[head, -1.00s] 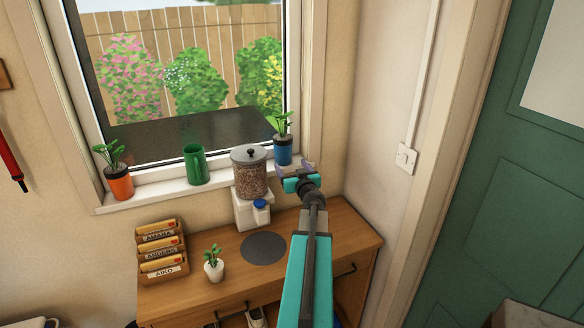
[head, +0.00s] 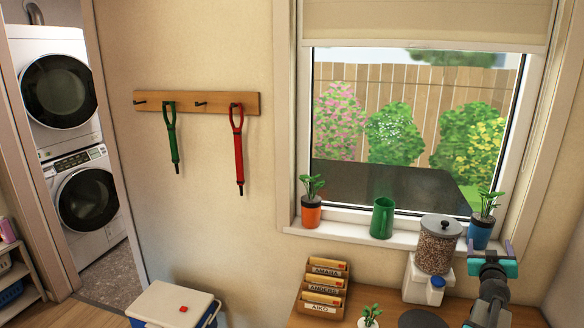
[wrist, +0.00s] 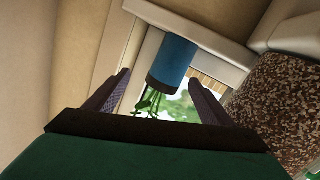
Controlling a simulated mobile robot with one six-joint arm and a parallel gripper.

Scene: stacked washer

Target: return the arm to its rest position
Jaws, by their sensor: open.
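My gripper (head: 491,248) is open and empty at the lower right of the head view, in front of the windowsill and to the right of the seed-filled dispenser (head: 437,246). Its two dark fingers stand apart in the wrist view (wrist: 160,82). The blue pot (head: 481,232) with a green plant stands on the sill just behind the gripper. The blue pot also shows upside down in the wrist view (wrist: 172,62), ahead of the fingers and apparently not held. My arm reaches up from the bottom edge of the head view.
Below stand a letter rack (head: 324,290) and a small white plant pot (head: 369,322) on the wooden cabinet (head: 290,321). A stacked washer and dryer (head: 75,130) stand at the left.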

